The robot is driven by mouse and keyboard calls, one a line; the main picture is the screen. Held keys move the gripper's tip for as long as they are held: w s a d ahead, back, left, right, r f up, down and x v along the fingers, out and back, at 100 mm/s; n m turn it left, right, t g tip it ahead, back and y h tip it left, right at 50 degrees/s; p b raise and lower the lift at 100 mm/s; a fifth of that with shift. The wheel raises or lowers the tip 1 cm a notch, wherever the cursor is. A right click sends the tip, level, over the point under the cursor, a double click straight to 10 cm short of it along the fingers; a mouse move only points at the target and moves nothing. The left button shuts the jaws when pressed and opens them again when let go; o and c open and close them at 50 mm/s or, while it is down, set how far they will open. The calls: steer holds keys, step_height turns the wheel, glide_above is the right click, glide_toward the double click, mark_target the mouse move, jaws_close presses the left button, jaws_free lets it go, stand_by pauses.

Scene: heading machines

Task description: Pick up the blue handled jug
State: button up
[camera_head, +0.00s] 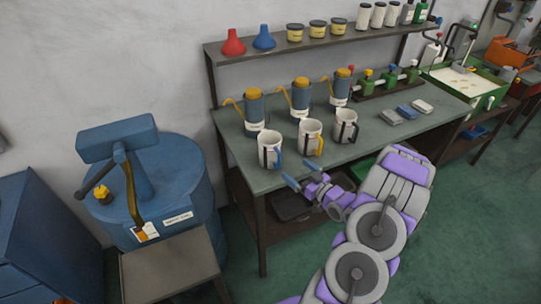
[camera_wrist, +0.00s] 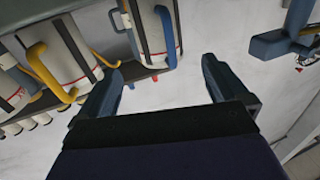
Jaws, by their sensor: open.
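The blue handled jug (camera_head: 268,146) is white with a dark band and stands upright at the left of a row of three jugs near the front of the bench. Its blue handle (camera_head: 279,158) faces the front right. In the wrist view, where the scene looks upside down, this jug (camera_wrist: 148,30) is at the top, with its handle (camera_wrist: 165,38) above the gap between my fingers. My gripper (camera_head: 300,173) is open and empty by the bench's front edge, close to the jug but apart from it. It also shows in the wrist view (camera_wrist: 160,78).
A yellow-handled jug (camera_head: 309,136) and a dark-handled jug (camera_head: 344,124) stand to the right. Blue oil cans (camera_head: 254,110) with yellow tops stand behind. A shelf (camera_head: 300,46) runs above the bench (camera_head: 235,139). A blue drum machine (camera_head: 165,190) is at left.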

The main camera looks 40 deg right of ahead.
mark_target(275, 153)
steer(key=w+b, duration=0.1)
steer(key=w, duration=0.6)
steer(key=shift+w+f, duration=0.1)
steer(key=shift+w, duration=0.25)
steer(key=w+b, duration=0.1)
steer(key=w, duration=0.1)
steer(key=w+b, duration=0.1)
steer(key=w, duration=0.1)
steer(key=shift+w+f, duration=0.1)
steer(key=shift+f, duration=0.3)
steer(key=shift+w+r, duration=0.1)
steer(key=shift+w, duration=0.45)
steer(key=c, duration=0.8)
steer(key=shift+d+r, duration=0.1)
